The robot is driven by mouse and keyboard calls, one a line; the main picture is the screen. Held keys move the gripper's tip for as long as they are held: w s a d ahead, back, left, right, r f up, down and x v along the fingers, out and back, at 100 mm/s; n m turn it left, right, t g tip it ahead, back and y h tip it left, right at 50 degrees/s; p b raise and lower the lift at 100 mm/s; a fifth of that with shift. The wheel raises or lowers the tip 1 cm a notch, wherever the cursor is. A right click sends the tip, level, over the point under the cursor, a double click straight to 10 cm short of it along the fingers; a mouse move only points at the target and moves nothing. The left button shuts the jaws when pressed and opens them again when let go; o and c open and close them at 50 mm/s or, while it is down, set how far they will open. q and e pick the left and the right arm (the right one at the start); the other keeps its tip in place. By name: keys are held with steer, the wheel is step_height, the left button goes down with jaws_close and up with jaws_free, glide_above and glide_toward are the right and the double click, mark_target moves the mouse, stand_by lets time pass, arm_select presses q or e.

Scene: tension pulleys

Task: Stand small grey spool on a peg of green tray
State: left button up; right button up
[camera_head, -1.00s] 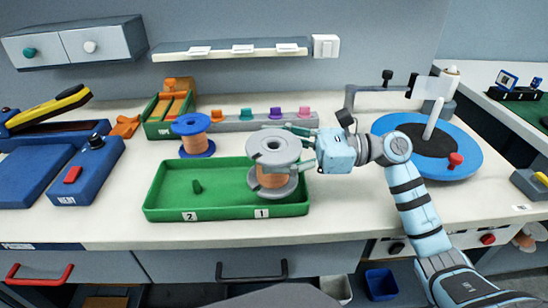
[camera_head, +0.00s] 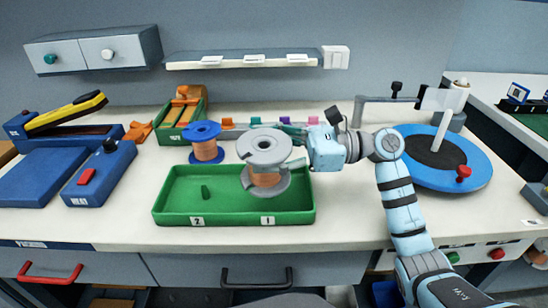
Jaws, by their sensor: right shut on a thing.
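The grey spool (camera_head: 264,147), wound with copper wire, is upright in the grip of my right gripper (camera_head: 296,152), which reaches in from the right. The spool is over the right part of the green tray (camera_head: 166,206), near its label 1. A short green peg (camera_head: 206,192) shows bare in the left part, behind label 2. Any peg under the spool is hidden, and I cannot tell whether the spool touches the tray floor. My left gripper is out of view.
A blue spool (camera_head: 203,131) with copper wire stands just behind the tray. A green bin (camera_head: 184,132) and a row of coloured pegs (camera_head: 284,120) are farther back. A blue turntable (camera_head: 472,157) is at the right, and blue devices (camera_head: 90,180) are at the left.

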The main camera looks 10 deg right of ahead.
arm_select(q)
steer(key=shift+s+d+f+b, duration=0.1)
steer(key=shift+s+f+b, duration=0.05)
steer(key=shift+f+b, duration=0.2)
arm_select(e)
steer(key=shift+w+d+f, duration=0.15)
steer(key=shift+d, duration=0.1)
steer(key=shift+w+a+f, duration=0.15)
steer(key=shift+w+a, duration=0.05)
steer(key=shift+w, duration=0.25)
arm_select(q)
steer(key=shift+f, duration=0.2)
arm_select(e)
steer(key=shift+d, duration=0.1)
steer(key=shift+w, duration=0.1)
